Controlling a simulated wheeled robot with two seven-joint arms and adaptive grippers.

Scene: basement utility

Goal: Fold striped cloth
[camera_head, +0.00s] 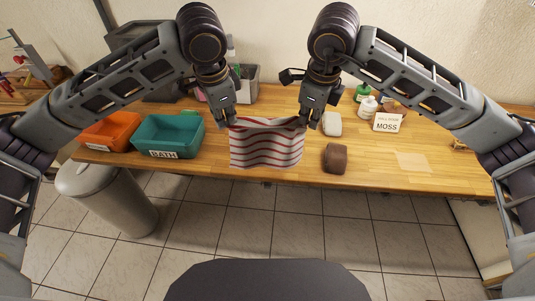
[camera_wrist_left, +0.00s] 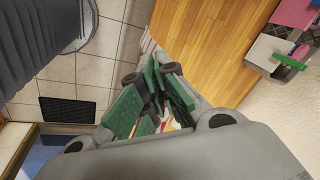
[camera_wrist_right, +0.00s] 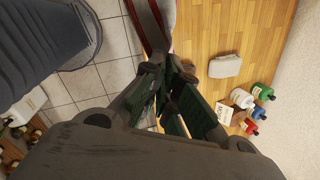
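The striped cloth (camera_head: 266,147) is white with red stripes. It hangs from both grippers in the head view, its top edge sagging slightly between them, its lower part in front of the table's front edge. My left gripper (camera_head: 229,122) is shut on the cloth's upper left corner. My right gripper (camera_head: 307,122) is shut on its upper right corner. In the left wrist view the green fingers (camera_wrist_left: 160,95) are close together, with a bit of cloth between them. In the right wrist view the fingers (camera_wrist_right: 170,90) are also close together, with the cloth's striped edge (camera_wrist_right: 150,25) beyond them.
The wooden table (camera_head: 400,165) holds a teal bin (camera_head: 190,146) labelled BATH and an orange bin (camera_head: 90,143) at left. A brown block (camera_head: 335,158) and a white block (camera_head: 332,124) lie right of the cloth. Bottles (camera_head: 367,106) and a MOSS sign (camera_head: 388,123) stand further right.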

